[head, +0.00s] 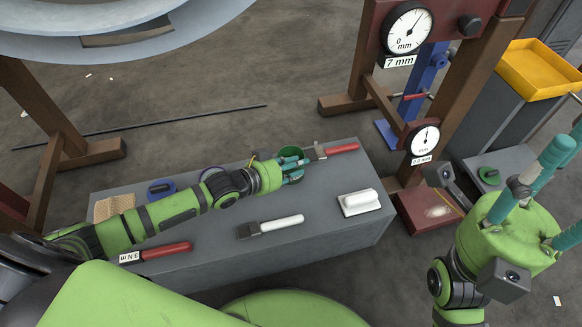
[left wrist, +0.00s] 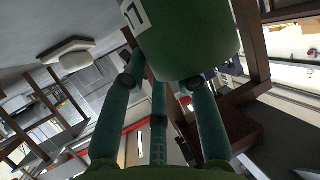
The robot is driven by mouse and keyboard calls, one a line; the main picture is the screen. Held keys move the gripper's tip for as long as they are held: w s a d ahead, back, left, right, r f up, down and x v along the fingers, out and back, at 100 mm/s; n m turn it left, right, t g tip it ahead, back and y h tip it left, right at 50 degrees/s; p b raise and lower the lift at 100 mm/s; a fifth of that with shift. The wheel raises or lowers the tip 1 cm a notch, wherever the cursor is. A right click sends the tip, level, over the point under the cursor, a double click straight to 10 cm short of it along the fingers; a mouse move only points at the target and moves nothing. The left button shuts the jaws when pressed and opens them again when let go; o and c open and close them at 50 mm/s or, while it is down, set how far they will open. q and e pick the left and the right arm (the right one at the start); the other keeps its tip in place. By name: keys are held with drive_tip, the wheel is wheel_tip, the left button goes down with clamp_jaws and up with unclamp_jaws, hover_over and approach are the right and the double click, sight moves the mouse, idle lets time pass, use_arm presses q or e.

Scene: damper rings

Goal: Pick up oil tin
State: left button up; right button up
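A green oil tin (head: 291,152) with an open-looking round top stands near the far edge of the grey bench, partly hidden by my left gripper. It fills the top of the left wrist view (left wrist: 190,40), with a white label at its edge. My left gripper (head: 293,167) is right at the tin, on its near side in the head view. Its teal fingers (left wrist: 160,85) reach up to the tin's lower part. I cannot tell whether they press on it. My right gripper (head: 548,190) is empty at the right, its fingers spread apart and away from the bench.
The grey bench (head: 330,225) also carries a white-handled brush (head: 270,226), a white block (head: 359,202), a red-handled tool (head: 338,149) behind the gripper, another red-handled tool (head: 165,250) and a blue round item (head: 161,188). A gauge frame (head: 370,60) stands behind.

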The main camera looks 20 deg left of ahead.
use_arm(q)
clamp_jaws()
